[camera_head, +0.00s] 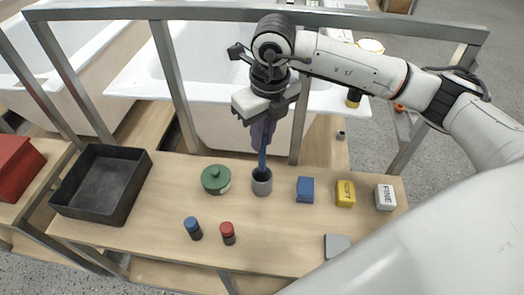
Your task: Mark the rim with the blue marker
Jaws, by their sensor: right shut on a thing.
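My right gripper (262,134) points down above the grey cup (262,184) on the wooden bench. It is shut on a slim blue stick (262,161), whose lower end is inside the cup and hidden. I cannot tell whether this stick is the marker. A short dark cylinder with a blue top (193,228) stands upright at the front of the bench, beside a similar one with a red top (228,233). The white bathtub shell (220,133) is behind the bench, its rim partly hidden by my right arm and the metal frame. My left gripper is not in view.
A green lidded pot (215,179) stands left of the cup. A blue block (305,189), yellow block (345,193) and white block (385,197) stand to its right. A dark tray (101,184) is at left. A metal rail (200,13) and posts stand before the tub.

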